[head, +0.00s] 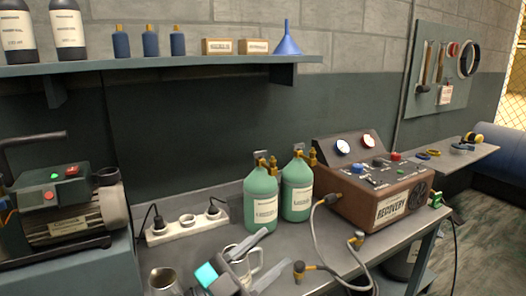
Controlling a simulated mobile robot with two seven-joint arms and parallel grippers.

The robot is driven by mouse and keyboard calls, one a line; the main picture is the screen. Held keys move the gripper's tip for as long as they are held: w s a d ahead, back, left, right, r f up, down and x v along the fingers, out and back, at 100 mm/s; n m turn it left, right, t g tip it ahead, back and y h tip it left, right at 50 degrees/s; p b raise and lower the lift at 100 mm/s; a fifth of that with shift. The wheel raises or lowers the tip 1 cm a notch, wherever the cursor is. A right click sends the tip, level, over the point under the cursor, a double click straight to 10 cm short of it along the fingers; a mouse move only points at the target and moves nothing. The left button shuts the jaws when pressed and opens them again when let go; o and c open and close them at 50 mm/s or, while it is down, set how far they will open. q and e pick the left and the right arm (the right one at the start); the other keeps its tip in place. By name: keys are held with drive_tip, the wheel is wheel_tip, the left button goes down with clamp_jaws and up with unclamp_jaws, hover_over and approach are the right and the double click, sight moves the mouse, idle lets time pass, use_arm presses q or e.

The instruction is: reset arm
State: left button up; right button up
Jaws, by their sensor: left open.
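My left gripper (276,253) comes in at the bottom centre, over the bench front. Its two grey fingers are spread apart with nothing between them. A cyan patch shows on the gripper's body. My right gripper is not in view. Two green refrigerant cylinders (261,200) (297,190) stand upright behind the gripper, apart from it. The brown recovery machine (385,195) with two gauges stands to their right.
A grey hose (318,240) with brass fittings curls over the bench front, right of my gripper. A metal cup (165,281) stands at the left. A power strip (188,227) and a pump (65,210) are farther left. A shelf (150,66) runs above.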

use_arm(q)
drive_tip(key=s+a+f+n+t+y, duration=0.1)
drive_tip(key=a+f+n+t+y, duration=0.1)
drive_tip(key=a+f+n+y, duration=0.5)
drive_tip(key=s+a+f+n+t+y, duration=0.1)
drive_tip(key=s+a+f+n+y, duration=0.3)
drive_tip(key=f, duration=0.6)
drive_tip(key=s+a+f+n+g+y, duration=0.4)
drive_tip(key=s+a+f+y, duration=0.2)
drive_tip(key=s+f, duration=0.3)
wheel_tip(320, 180, down, 4)
drive_tip(key=shift+s+a+f+n+g, duration=0.1)
drive_tip(key=shift+s+a+n+g, duration=0.2)
drive_tip(key=shift+s+a+n, duration=0.15)
drive_tip(key=shift+w, duration=0.1)
